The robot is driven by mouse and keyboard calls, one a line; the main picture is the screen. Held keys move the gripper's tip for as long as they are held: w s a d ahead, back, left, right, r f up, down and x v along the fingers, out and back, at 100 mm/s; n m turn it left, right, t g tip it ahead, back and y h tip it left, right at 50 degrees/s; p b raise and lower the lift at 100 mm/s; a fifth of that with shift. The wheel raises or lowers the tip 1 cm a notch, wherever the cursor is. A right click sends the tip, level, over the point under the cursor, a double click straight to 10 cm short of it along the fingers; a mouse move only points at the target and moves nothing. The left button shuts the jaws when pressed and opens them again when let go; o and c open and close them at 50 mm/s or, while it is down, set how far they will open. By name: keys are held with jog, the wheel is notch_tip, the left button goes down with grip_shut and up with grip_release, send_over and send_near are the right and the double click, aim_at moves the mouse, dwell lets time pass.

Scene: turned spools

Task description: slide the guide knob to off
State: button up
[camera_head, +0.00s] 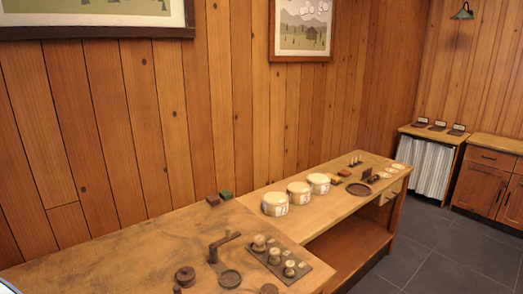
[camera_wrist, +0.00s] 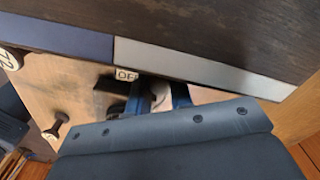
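In the wrist view, a small plate lettered OFF (camera_wrist: 127,75) sits at the edge of a two-tone strip, dark blue on the left and light grey (camera_wrist: 200,68) on the right. My gripper (camera_wrist: 160,98) shows its blue fingers just below and right of this plate, mostly hidden by the large dark housing in front. Whether the fingers hold anything is hidden. A dark piece (camera_wrist: 106,88) lies just left of the fingers. A brown knob-like peg (camera_wrist: 57,124) stands further left, apart from the fingers. I cannot tell which is the guide knob. My gripper is not visible in the head view.
The head view shows a wooden bench (camera_head: 120,255) with a dark board of several pegs (camera_head: 305,262), a dark bracket (camera_head: 222,245) and round dark discs. A lower bench behind carries three cream tubs (camera_head: 299,193). The bench's left part is largely clear.

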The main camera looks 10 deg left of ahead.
jog(key=shift+c, duration=0.7)
jog(key=shift+s+d, duration=1.25)
jog(key=o, duration=0.7)
jog(key=shift+o, duration=0.2)
notch_tip(320, 180, up, 7)
grip_shut()
dwell(0.8)
